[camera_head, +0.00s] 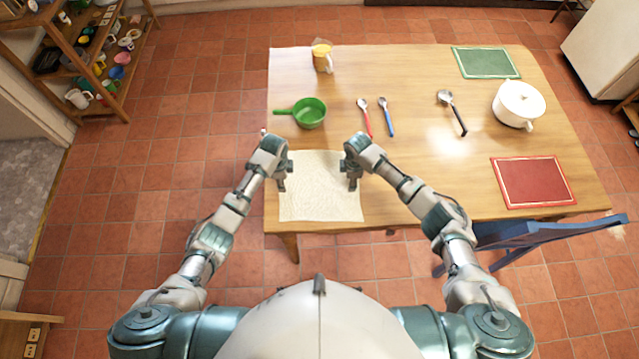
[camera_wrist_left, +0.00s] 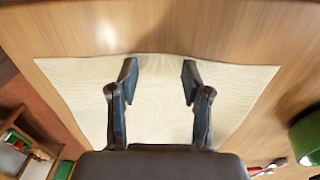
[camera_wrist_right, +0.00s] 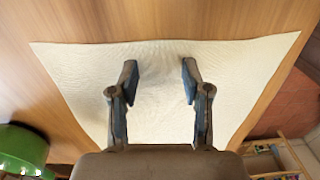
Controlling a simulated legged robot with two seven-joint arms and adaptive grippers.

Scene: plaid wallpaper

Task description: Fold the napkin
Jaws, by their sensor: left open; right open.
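A cream napkin (camera_head: 320,195) lies flat and spread out on the wooden table near its front left corner. My left gripper (camera_head: 282,184) is open and empty above the napkin's left side. My right gripper (camera_head: 352,183) is open and empty above its right side. In the left wrist view the napkin (camera_wrist_left: 160,85) spreads beneath the open fingers (camera_wrist_left: 158,75). In the right wrist view the napkin (camera_wrist_right: 155,80) also spreads beneath the open fingers (camera_wrist_right: 158,75). Whether the fingertips touch the cloth I cannot tell.
A green pan (camera_head: 310,113) stands behind the napkin, with a cup of orange drink (camera_head: 322,57) farther back. Spoons (camera_head: 364,115), a white pot (camera_head: 518,104), a red mat (camera_head: 533,182) and a green mat (camera_head: 486,63) lie to the right. A blue chair (camera_head: 540,231) stands at the front right.

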